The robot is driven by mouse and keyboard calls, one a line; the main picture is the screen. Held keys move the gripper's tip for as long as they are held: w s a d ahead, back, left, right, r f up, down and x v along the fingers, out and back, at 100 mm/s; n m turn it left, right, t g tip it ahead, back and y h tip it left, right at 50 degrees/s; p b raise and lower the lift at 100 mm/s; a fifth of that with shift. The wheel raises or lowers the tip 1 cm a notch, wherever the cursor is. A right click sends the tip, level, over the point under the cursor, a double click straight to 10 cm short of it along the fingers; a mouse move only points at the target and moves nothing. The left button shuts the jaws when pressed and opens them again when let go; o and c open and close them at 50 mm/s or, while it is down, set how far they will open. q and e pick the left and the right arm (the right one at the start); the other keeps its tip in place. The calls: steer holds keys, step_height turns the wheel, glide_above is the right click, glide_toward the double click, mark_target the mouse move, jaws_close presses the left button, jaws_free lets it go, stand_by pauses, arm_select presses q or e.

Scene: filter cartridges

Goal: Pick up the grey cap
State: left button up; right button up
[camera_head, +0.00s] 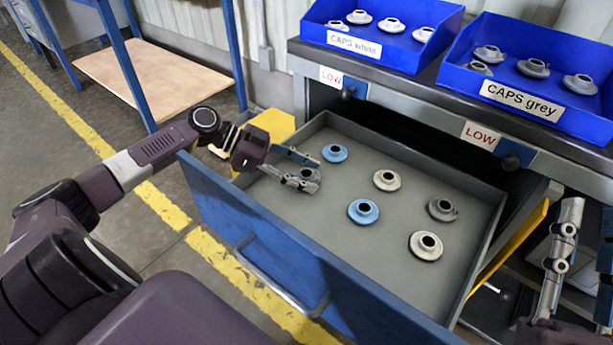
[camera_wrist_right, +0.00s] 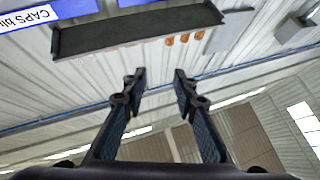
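A grey cap (camera_head: 311,174) lies in the open drawer at its left end, partly hidden by my left gripper. My left gripper (camera_head: 317,175) reaches over the drawer's left side with its fingers spread, one on each side of this cap. I cannot tell whether the fingers touch it. A second grey cap (camera_head: 442,209) lies at the drawer's right side. My right gripper (camera_head: 566,232) is at the right edge of the head view, away from the caps. In the right wrist view its fingers (camera_wrist_right: 157,77) are apart with nothing between them.
The drawer (camera_head: 400,287) also holds two blue caps (camera_head: 335,153) and two whitish caps (camera_head: 387,180). Blue bins labelled white (camera_head: 355,44) and grey (camera_head: 522,101) stand on the bench above, with caps inside. The drawer walls surround the caps, with bare floor between them.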

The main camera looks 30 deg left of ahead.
arm_select(q)
steer(key=shift+c, duration=0.9)
steer(key=shift+r, duration=0.1)
